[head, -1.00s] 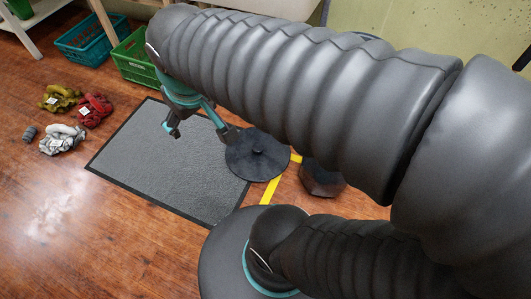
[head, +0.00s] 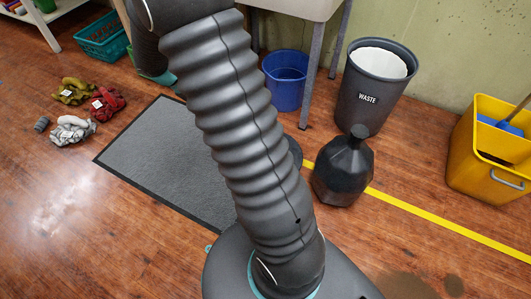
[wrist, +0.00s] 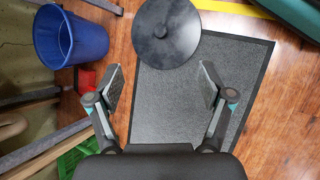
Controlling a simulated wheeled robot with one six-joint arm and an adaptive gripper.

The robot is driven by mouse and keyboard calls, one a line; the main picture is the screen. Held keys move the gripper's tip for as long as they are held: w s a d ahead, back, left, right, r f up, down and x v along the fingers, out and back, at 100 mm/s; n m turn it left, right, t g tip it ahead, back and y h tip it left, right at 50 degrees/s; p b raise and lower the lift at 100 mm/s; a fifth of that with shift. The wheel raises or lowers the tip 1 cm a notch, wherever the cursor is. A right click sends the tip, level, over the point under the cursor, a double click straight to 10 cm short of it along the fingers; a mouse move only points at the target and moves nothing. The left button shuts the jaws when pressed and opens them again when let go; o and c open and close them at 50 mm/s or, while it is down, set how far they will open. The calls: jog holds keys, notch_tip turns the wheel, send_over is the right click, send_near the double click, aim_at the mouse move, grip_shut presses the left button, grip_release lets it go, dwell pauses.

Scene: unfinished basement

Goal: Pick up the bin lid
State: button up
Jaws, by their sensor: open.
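The bin lid is a round, dark disc with a small knob. In the wrist view the lid (wrist: 166,32) lies on the floor at the top, partly over the grey mat's edge and ahead of my fingertips. In the head view my arm hides most of it; only a dark edge (head: 296,152) shows. My gripper (wrist: 158,85) is open and empty, its fingers spread apart over the mat, apart from the lid. In the head view my gripper is hidden behind my arm.
The grey mat (head: 165,150) lies on the wooden floor. A blue bucket (head: 286,80), a waste bin (head: 372,90) with an open top, a black faceted object (head: 343,170) and a yellow mop bucket (head: 487,150) stand to the right. Several gloves (head: 75,128) lie left.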

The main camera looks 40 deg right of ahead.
jog(key=w+d+f+n+h+b, duration=0.1)
jog(key=d+f+n+h, duration=0.1)
jog(key=f, duration=0.9)
jog(key=w+d+f+n+g+h+b, duration=0.1)
jog(key=d+f+n+h, duration=0.1)
jog(key=f, duration=1)
jog(key=w+d+f+n+g+h+b, duration=0.1)
jog(key=d+f+n, duration=0.2)
jog(key=f, duration=0.8)
jog(key=shift+w+d+f+h+b, duration=0.2)
jog(key=shift+w+d+h+b, duration=0.15)
jog(key=shift+d, duration=0.2)
jog(key=shift+s+d+f+g, duration=0.15)
jog(key=shift+d+f+g, duration=0.1)
jog(key=shift+g, duration=0.05)
jog(key=x, duration=0.8)
jog(key=shift+b, duration=0.3)
jog(key=shift+b+x, duration=0.3)
jog(key=shift+x, duration=2.35)
jog(key=shift+r, duration=0.1)
jog(key=c, duration=1.4)
